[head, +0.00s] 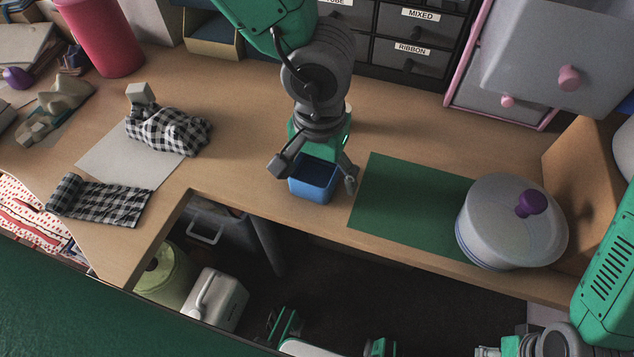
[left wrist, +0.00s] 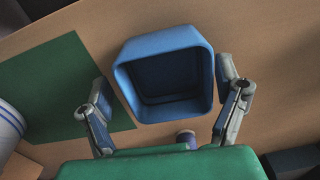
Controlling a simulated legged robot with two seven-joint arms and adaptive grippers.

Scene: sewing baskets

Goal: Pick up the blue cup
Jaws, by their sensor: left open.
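The blue cup (head: 313,186) is a square-sided, open-topped cup standing on the wooden table near its front edge. In the left wrist view the cup (left wrist: 127,85) shows its empty, dark inside. My left gripper (head: 314,175) is over the cup, with its fingers spread to either side of it. In the left wrist view the left gripper (left wrist: 165,95) is open, one finger close to the cup's right wall and the other apart from its left side. My right arm is at the lower right of the head view; its gripper cannot be made out clearly.
A green mat (head: 405,208) lies right of the cup, with a white round container (head: 505,235) with a purple knob on its far end. Checked cloth (head: 165,132) lies to the left. Labelled drawers (head: 408,55) stand behind. The table (head: 240,160) left of the cup is clear.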

